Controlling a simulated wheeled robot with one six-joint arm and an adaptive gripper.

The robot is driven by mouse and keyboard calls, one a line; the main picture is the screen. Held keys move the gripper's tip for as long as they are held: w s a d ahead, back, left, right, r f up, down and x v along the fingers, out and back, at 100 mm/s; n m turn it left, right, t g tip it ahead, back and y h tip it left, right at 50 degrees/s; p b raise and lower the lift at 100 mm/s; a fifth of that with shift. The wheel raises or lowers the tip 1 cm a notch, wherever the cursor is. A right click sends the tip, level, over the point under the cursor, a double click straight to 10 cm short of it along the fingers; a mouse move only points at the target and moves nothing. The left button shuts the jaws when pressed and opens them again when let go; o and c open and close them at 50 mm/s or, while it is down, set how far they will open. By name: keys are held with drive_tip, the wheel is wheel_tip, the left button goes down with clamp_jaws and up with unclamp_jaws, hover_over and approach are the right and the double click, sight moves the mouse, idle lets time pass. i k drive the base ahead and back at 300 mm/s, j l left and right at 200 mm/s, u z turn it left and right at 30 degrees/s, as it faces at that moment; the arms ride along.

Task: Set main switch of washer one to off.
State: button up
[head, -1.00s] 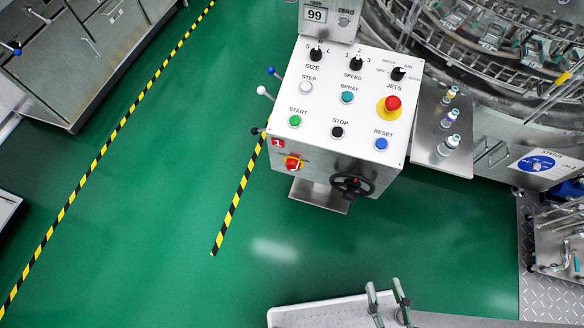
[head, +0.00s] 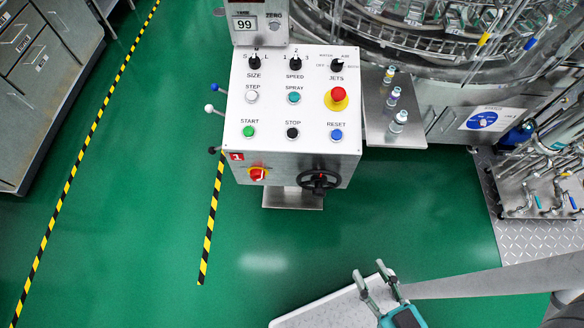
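The washer control box (head: 292,105) carries a red plate with a white 1 (head: 236,156). Below that plate, on the box's front face, is the main switch (head: 258,174), a red rotary knob on a yellow disc. Its exact setting is too small to read. My gripper (head: 370,270) is at the lower middle of the head view, to the right of the switch and nearer the picture's bottom. Its two fingers are apart with nothing between them. It is well clear of the box.
A black handwheel (head: 320,181) sits on the front face, right of the switch. A red emergency button (head: 338,95) is on top. Levers with blue, white and black knobs stick out left. A side shelf (head: 408,134) holds small bottles. Green floor (head: 300,255) is clear before the box.

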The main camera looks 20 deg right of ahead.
sight(256, 174)
drive_tip(key=i+j+u, duration=0.1)
drive_tip(key=j+u, duration=0.15)
drive_tip(key=i+j+u, duration=0.15)
drive_tip(key=j+u, duration=0.15)
drive_tip(key=j, duration=0.15)
drive_tip(key=i+j+u, duration=0.25)
drive_tip(key=k+j, duration=0.05)
